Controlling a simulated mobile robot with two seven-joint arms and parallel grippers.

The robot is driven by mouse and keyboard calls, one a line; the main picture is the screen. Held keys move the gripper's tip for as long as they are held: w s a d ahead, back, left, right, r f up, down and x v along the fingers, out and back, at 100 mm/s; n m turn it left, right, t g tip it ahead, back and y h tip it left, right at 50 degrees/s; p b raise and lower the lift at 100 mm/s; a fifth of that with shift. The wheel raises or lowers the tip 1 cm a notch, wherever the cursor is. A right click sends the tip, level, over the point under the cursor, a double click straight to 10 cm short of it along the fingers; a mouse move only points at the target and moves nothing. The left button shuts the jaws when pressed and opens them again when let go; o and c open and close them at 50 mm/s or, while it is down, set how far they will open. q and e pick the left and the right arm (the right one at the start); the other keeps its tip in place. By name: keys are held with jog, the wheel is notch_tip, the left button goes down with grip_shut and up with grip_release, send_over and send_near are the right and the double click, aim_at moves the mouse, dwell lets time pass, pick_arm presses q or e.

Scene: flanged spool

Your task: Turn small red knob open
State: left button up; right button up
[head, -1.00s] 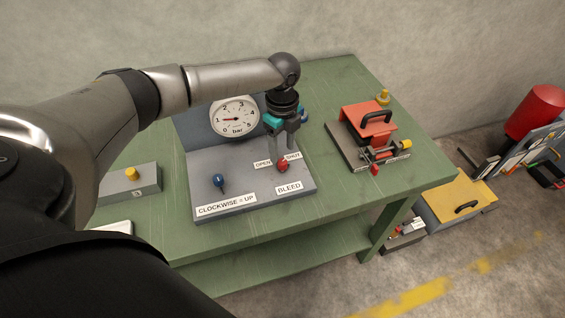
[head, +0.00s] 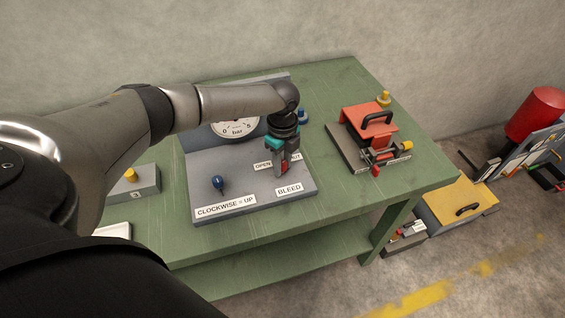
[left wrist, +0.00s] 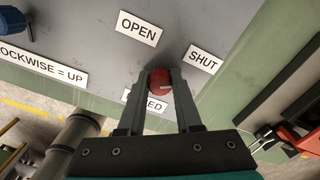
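The small red knob (left wrist: 160,82) sits between my left gripper's two fingertips in the left wrist view, with little or no gap on either side. In the head view only a bit of its red (head: 284,169) shows between the fingers. My left gripper (head: 281,172) points down at the grey panel (head: 240,178) and looks shut on the knob. Labels OPEN (left wrist: 138,27) and SHUT (left wrist: 203,60) lie beyond the knob. The BLEED label (head: 289,190) is partly hidden by a finger in the wrist view. My right gripper is not in view.
A blue knob (head: 217,183) stands left on the panel above the CLOCKWISE = UP label. The pressure gauge (head: 236,127) is partly covered by my arm. A yellow-buttoned box (head: 132,184) is at left.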

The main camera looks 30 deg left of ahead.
pick_arm(q)
grip_shut()
